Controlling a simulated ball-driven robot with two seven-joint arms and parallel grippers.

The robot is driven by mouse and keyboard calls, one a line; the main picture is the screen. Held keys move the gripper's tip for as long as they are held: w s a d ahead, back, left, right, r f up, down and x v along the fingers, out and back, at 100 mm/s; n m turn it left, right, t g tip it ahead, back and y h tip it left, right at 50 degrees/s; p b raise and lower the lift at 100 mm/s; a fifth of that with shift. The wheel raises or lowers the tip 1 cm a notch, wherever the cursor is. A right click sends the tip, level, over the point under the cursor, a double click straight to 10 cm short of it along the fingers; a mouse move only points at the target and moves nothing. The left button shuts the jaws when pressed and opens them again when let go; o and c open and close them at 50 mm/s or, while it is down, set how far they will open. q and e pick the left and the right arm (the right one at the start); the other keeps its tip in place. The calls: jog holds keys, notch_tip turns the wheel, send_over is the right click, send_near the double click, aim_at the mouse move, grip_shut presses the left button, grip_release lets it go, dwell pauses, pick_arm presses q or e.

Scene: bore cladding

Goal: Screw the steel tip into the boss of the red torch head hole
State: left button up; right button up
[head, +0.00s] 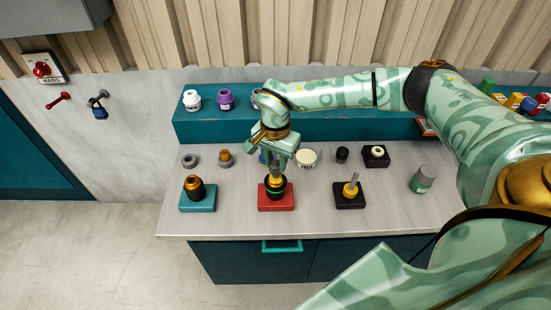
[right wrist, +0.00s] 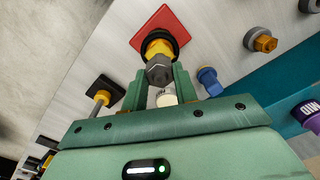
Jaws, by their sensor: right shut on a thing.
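My left gripper is not in view.
A teal-based torch head (head: 195,188) stands left; a black base (head: 349,195) with a brass and steel piece stands right. Behind are a white jar (head: 306,158), blue piece (right wrist: 209,81) and small fittings. A grey-green bottle (head: 422,180) stands right. The front bench strip is clear.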

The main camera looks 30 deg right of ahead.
aim_at(276, 162)
jog(key=shift+f+b, duration=0.45)
jog(key=shift+f, duration=0.75)
jog(key=o, duration=1.1)
notch_tip(276, 162, up, 16)
jog(key=shift+r+p, duration=0.15)
jog(key=shift+p, duration=0.8)
